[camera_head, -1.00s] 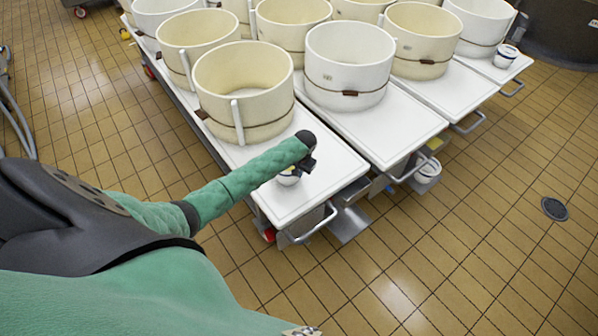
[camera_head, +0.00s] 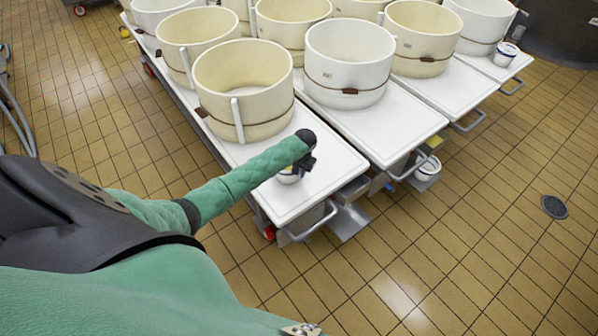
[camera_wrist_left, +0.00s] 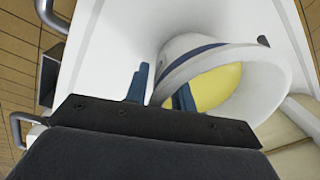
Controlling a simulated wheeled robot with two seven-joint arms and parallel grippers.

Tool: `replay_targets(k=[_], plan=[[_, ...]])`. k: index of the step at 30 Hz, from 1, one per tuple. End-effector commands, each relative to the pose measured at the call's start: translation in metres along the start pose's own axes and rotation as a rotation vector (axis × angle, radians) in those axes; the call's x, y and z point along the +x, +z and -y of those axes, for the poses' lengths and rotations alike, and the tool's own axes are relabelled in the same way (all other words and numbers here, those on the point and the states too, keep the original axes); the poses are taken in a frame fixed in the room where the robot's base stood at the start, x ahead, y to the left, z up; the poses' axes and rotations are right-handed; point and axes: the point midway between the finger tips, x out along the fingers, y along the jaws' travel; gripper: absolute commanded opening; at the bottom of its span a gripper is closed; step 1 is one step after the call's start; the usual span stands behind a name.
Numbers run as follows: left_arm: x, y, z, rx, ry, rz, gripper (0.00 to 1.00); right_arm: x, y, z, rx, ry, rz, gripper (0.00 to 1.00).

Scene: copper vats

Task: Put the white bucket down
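The white bucket (camera_head: 289,176) sits near the front end of the nearest white cart top (camera_head: 325,172), partly hidden by my left gripper. In the left wrist view the bucket (camera_wrist_left: 215,48) has a blue band and a yellow inside, and its mouth looks tilted toward the camera. My left gripper (camera_head: 305,162) is at the bucket's rim. In the wrist view its blue fingers (camera_wrist_left: 160,92) stand apart, one outside the wall and one inside the mouth, with a gap around the wall. My right gripper is not in view.
A large cream vat (camera_head: 243,90) stands behind the bucket on the same cart. More vats and carts fill the back. Another small white bucket (camera_head: 505,55) is on a right-hand cart. Tiled floor (camera_head: 470,230) is free at the right, with a drain (camera_head: 554,207).

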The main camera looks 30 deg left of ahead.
Motion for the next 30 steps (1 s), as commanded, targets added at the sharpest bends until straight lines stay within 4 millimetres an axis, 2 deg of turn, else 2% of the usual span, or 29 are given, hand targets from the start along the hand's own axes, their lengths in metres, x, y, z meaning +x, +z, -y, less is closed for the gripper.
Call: replay_targets(k=[4, 6, 15, 19, 23, 26, 29, 30], plan=[[-0.017, -0.001, 0.000, 0.000, 0.000, -0.002, 0.25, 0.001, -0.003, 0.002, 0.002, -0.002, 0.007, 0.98], [-0.029, 0.000, 0.000, 0.002, 0.000, -0.003, 0.25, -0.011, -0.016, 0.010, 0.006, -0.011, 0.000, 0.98], [-0.087, -0.001, 0.000, 0.001, 0.000, -0.003, 0.25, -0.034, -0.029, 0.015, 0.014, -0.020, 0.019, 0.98], [-0.104, -0.001, -0.001, 0.001, 0.001, -0.002, 0.25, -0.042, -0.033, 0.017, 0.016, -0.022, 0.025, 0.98], [-0.113, 0.000, -0.001, 0.002, 0.001, -0.001, 0.25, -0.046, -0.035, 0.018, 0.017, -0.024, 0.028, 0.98], [-0.113, 0.004, -0.009, 0.010, 0.008, -0.012, 0.25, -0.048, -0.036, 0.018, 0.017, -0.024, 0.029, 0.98], [-0.105, 0.015, -0.031, 0.036, 0.031, -0.052, 0.25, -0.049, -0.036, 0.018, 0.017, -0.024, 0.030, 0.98], [-0.099, 0.021, -0.045, 0.051, 0.046, -0.075, 0.25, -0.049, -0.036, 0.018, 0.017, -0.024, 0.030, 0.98]])
